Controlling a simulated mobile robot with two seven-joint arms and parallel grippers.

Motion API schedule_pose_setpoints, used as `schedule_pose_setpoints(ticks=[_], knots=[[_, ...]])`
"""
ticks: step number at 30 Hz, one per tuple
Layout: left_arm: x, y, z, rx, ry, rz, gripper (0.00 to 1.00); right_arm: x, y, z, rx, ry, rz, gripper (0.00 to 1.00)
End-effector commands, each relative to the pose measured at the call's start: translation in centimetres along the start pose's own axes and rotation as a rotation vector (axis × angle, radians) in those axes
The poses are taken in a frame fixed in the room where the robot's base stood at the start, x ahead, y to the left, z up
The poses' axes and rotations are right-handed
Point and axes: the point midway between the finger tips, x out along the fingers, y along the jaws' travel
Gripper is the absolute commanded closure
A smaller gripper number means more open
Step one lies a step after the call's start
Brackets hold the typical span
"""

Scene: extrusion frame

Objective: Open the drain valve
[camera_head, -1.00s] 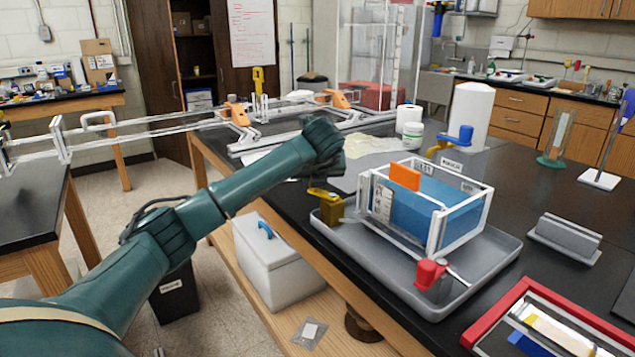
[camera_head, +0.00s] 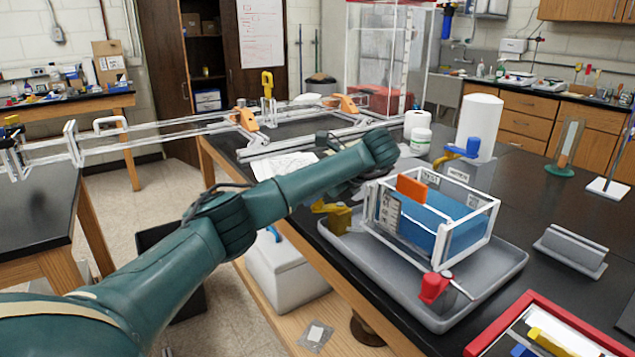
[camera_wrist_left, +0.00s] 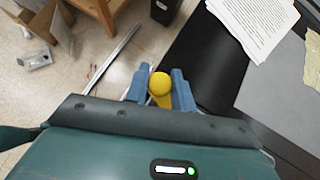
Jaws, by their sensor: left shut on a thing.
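The yellow valve (camera_head: 338,220) is at the left end of the clear tank (camera_head: 440,222), which holds blue liquid. My left gripper (camera_head: 349,190) is just above this valve, mostly hidden by my forearm. In the left wrist view its blue fingers (camera_wrist_left: 160,82) are shut on the yellow handle (camera_wrist_left: 160,88), whose round end shows between them. A red valve (camera_head: 434,286) is at the tank's front, and a blue one (camera_head: 460,150) is behind it. I cannot read which label marks the drain. My right gripper is not in view.
The tank stands in a grey tray (camera_head: 490,280) on the black bench. A white cooler (camera_head: 285,270) is on the lower shelf, and a red-framed tray (camera_head: 545,310) is at the front right. White bottles and a roll stand behind. Papers (camera_wrist_left: 245,25) lie near my gripper.

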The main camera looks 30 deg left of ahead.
Motion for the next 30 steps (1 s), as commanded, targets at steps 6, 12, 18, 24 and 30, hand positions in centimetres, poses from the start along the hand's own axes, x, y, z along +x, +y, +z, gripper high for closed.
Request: schedule_pose_setpoints(ticks=[6,12,18,24,30], knots=[[-0.51,0.28,0.07,-0.060,0.000,0.059,0.98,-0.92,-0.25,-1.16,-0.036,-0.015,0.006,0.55],[-0.43,0.37,-0.21,-0.082,0.001,0.081,0.98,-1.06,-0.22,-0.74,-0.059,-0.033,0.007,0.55],[-0.35,0.39,-0.32,-0.086,0.002,0.084,0.98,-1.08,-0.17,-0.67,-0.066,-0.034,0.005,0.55],[-0.35,0.39,-0.33,-0.086,0.002,0.084,0.98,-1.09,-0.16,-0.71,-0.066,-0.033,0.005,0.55],[-0.34,0.39,-0.34,-0.085,0.002,0.084,0.60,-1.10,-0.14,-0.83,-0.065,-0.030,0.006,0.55]])
